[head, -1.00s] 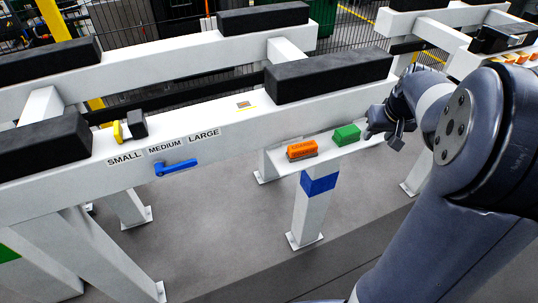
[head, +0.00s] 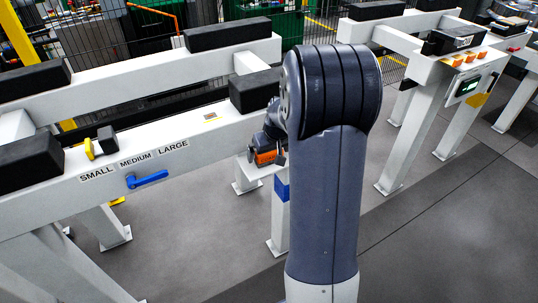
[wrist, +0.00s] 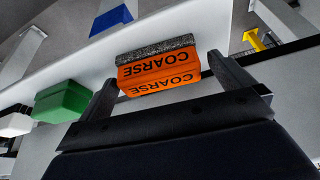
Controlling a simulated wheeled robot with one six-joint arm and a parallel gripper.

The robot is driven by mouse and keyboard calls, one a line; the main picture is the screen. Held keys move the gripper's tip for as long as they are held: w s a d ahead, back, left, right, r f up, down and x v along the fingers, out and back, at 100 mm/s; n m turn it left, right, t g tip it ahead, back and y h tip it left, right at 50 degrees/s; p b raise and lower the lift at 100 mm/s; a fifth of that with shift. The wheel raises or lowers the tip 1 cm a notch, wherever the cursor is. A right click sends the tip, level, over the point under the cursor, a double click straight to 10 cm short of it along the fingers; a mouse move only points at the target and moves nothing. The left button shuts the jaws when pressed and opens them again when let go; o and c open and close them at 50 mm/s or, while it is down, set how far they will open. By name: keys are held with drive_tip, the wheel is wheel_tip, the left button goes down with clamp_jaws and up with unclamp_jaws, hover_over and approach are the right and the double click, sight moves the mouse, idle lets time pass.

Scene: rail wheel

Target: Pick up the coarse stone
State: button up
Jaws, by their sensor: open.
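The coarse stone (wrist: 158,72) is an orange block with a dark gritty face and the word COARSE on it. It lies on a white shelf (wrist: 95,65) in the wrist view. In the head view the stone (head: 265,157) is partly hidden by my arm and gripper. My gripper (wrist: 165,88) is open. A green block (wrist: 62,101) lies left of the stone in the wrist view.
A white beam (head: 225,118) with black pads runs behind the shelf. It bears SMALL, MEDIUM and LARGE labels and a blue handle (head: 147,179). A blue band (head: 282,188) wraps the shelf's post. Another white frame (head: 415,120) stands at the right. The floor between is clear.

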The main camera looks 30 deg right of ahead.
drive_tip(key=shift+w+f, duration=0.15)
drive_tip(key=shift+f, duration=0.25)
drive_tip(key=c, duration=1.1)
wheel_tip(320, 180, up, 10)
drive_tip(key=shift+r+b, duration=0.1)
drive_tip(key=shift+b, duration=0.2)
drive_tip(key=o, duration=0.7)
drive_tip(key=shift+c, duration=0.2)
drive_tip(key=c, duration=0.4)
